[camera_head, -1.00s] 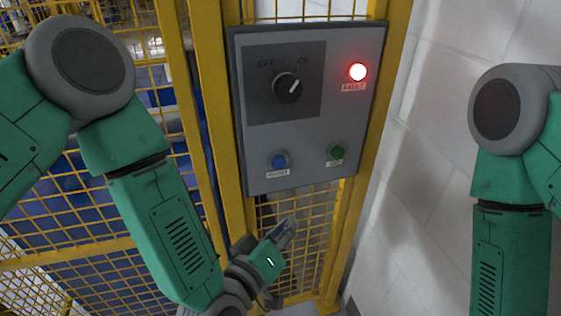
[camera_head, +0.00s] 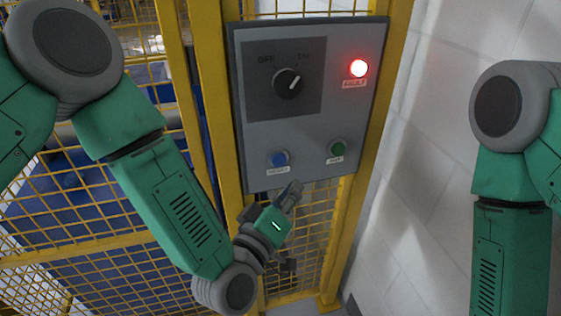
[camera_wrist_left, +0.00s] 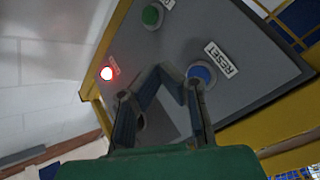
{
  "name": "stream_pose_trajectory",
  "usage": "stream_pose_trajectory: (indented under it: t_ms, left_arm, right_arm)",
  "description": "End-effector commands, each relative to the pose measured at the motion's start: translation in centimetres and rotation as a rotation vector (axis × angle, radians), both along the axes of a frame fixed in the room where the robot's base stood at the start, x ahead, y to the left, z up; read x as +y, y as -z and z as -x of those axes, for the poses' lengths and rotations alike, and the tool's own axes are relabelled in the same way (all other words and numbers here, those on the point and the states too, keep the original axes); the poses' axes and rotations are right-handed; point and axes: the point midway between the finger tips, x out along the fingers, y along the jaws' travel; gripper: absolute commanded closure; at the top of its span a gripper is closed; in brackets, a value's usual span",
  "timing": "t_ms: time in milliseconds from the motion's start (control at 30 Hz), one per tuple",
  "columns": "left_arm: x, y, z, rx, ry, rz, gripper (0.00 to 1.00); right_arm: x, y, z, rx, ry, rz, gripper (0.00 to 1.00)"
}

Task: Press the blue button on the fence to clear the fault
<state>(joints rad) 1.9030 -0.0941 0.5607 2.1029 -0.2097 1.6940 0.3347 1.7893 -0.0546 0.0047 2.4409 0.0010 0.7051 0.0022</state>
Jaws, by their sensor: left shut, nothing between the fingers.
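The blue button (camera_head: 279,159), labelled RESET, sits at the lower left of a grey control panel (camera_head: 345,120) on the yellow fence. My left gripper (camera_head: 292,190) is shut and empty, its tip just below the panel's lower edge in the head view, below and slightly right of the blue button. In the left wrist view the blue button (camera_wrist_left: 202,74) shows right beside the finger tips (camera_wrist_left: 172,72); I cannot tell the gap in depth. The red FAULT lamp (camera_head: 359,68) is lit. My right gripper is out of view.
A green button (camera_head: 337,148) sits right of the blue one. A black OFF/ON knob (camera_head: 288,83) is above, pointing toward ON. Yellow fence posts (camera_head: 224,120) flank the panel. A white wall (camera_head: 430,150) is to the right.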

Motion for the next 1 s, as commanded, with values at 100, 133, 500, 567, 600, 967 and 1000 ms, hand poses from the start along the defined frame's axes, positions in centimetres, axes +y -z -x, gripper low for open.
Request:
stream_pose_trajectory:
  t_ms: [100,133,500,567,600,967,1000]
  left_arm:
    - [0.6,0.0,-1.8,-0.003,-0.002,0.0,1.0]
    - [0.7,0.0,-2.1,-0.003,-0.002,0.0,1.0]
    - [1.7,0.1,-5.0,0.0,0.0,-0.001,1.0]
    - [1.7,0.0,-5.1,0.0,0.0,-0.001,1.0]
    - [1.7,0.0,-5.2,0.001,0.0,-0.002,1.0]
    - [1.7,0.0,-5.2,0.001,0.001,0.0,1.0]
    - [1.7,0.0,-5.2,0.001,0.001,0.0,1.0]
  right_arm:
    - [0.0,0.3,0.0,0.0,0.0,0.0,0.6]
    - [0.0,0.3,0.0,0.0,0.0,0.0,0.6]
    - [0.0,0.7,0.0,0.0,0.0,0.0,0.6]
    - [0.0,0.7,0.0,0.0,0.0,0.0,0.6]
    - [0.0,0.7,0.0,0.0,0.0,0.0,0.6]
    - [0.0,0.7,0.0,0.0,0.0,0.0,0.6]
    - [0.0,0.7,0.0,0.0,0.0,0.0,0.6]
